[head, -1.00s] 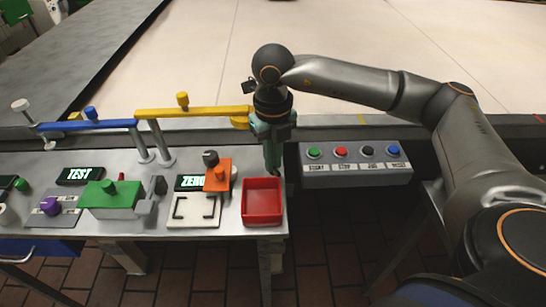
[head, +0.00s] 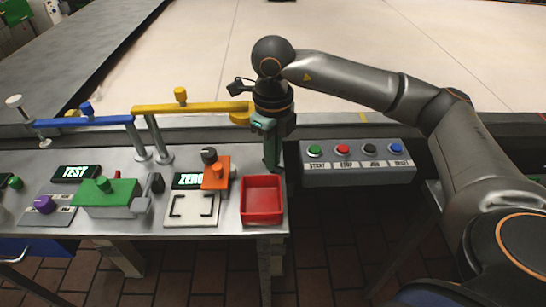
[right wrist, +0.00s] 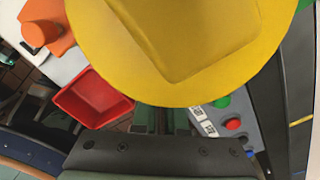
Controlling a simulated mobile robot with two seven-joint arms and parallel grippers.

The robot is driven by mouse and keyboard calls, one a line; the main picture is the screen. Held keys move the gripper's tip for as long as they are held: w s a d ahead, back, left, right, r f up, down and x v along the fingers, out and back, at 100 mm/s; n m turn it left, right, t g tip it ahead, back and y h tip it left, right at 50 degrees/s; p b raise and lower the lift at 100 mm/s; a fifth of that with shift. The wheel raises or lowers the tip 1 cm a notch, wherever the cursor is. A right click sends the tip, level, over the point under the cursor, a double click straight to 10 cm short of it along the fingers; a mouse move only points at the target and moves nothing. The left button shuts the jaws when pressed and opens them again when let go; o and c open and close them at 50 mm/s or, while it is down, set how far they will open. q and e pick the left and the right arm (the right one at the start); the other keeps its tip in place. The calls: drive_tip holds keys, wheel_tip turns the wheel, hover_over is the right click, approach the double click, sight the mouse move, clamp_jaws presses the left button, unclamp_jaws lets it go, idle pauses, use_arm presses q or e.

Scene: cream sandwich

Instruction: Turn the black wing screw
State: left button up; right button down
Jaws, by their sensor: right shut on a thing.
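My right gripper (head: 271,164) points down at the table's right edge, just behind the red tray. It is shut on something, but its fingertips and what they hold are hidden. In the right wrist view a large yellow disc (right wrist: 190,85) covers the fingertips; only part of the green fingers shows below it. I cannot make out a wing screw for certain. A round black knob (head: 208,155) stands by the orange block (head: 216,176), to the left of and apart from the gripper. My left gripper is not in view.
The yellow bar (head: 190,108) ends right beside my right wrist. The red tray (head: 262,221) sits at the table's front right corner, and a grey button box (head: 357,174) is to the right. A green block (head: 108,197) and a blue bar (head: 75,122) stand left.

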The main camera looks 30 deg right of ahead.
drive_tip(key=c, duration=1.3)
unclamp_jaws()
drive_tip(key=o, duration=0.3)
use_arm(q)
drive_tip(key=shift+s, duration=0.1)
use_arm(e)
drive_tip(key=shift+o, duration=0.2)
use_arm(q)
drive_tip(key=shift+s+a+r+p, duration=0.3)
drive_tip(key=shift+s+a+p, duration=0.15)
drive_tip(key=shift+p, duration=0.4)
use_arm(e)
wheel_tip(320, 180, up, 13)
drive_tip(key=shift+f, duration=0.2)
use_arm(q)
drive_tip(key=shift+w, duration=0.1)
